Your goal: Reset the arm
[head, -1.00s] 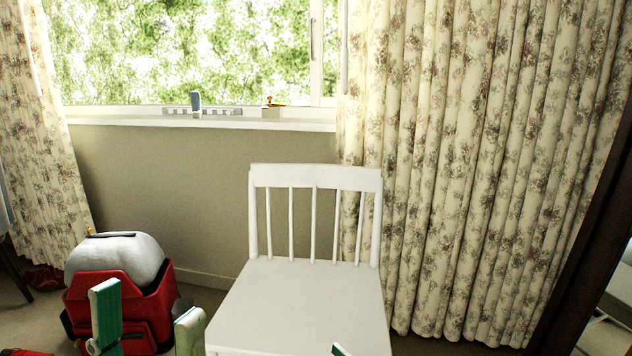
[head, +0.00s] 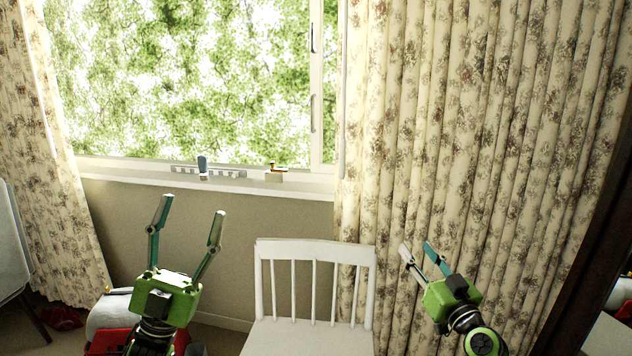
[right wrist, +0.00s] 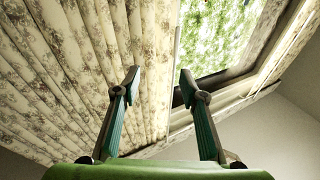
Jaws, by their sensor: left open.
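My left gripper (head: 190,218) is raised at the left of the head view, in front of the wall below the window. Its fingers are spread wide, point up, and hold nothing. My right gripper (head: 417,252) is raised to the right of the white chair, in front of the curtain. Its two fingers are apart and point up and to the left. In the right wrist view the right gripper (right wrist: 158,78) shows a clear gap between its fingertips, with nothing in it.
A white chair (head: 315,248) stands between my grippers. A red bag (head: 104,340) with a white object (head: 108,308) is at lower left, partly behind my left arm. Small items stand on the windowsill (head: 310,186). A floral curtain (head: 440,150) hangs behind my right gripper.

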